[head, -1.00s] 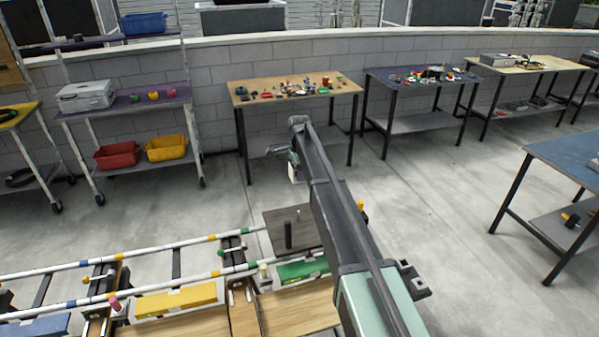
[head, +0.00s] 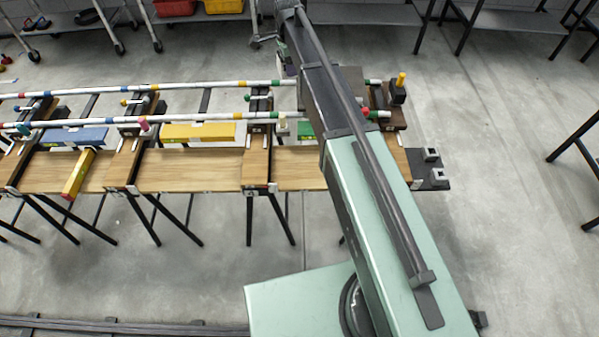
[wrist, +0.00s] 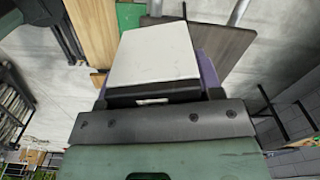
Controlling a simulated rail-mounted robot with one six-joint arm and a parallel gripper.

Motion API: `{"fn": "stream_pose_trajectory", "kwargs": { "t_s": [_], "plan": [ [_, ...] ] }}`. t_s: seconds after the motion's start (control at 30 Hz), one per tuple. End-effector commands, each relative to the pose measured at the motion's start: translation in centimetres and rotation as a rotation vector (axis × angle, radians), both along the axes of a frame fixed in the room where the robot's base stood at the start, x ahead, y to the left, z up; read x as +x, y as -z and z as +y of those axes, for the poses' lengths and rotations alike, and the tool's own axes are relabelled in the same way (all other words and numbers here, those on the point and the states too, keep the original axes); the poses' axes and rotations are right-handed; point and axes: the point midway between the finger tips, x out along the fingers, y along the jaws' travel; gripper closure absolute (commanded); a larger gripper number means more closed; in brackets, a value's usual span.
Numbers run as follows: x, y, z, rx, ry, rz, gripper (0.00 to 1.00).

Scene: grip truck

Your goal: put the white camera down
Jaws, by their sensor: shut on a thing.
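The white camera (wrist: 153,55) shows in the wrist view as a pale, box-like body with a dark lower edge. My gripper (wrist: 155,97) is shut on it. Something purple shows beside and partly behind the camera. A dark wooden board (wrist: 218,45) lies beyond the camera in the wrist view; I cannot tell the gap between them. In the head view my gripper (head: 284,50) is at the top middle, at the far end of my arm, and the camera is mostly hidden there.
A long trestle bench with a wooden top (head: 190,172) and white rails with coloured bands (head: 200,88) runs left of my arm. A yellow level (head: 78,175) lies across it. Red (head: 175,6) and yellow (head: 223,5) bins stand behind.

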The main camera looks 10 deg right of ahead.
Motion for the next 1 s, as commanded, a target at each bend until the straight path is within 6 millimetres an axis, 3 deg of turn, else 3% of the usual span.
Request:
{"fn": "stream_pose_trajectory", "kwargs": {
  "t_s": [0.03,0.3,0.43,0.57,0.77,0.87,1.0],
  "plan": [
    [-2.5,1.9,-0.1,0.000,0.015,0.000,0.66],
    [-15.3,7.2,-0.2,0.000,0.152,0.000,0.66],
    [-19.5,8.0,-0.3,0.000,0.228,0.000,0.66],
    [-21.1,8.1,-0.3,0.000,0.278,0.000,0.66],
    [-21.1,8.8,-0.3,0.000,0.287,0.000,0.66],
    [-21.1,11.0,-0.3,0.000,0.286,0.000,0.66],
    [-21.0,15.6,-0.3,0.000,0.286,0.000,0.66]
  ]
}}
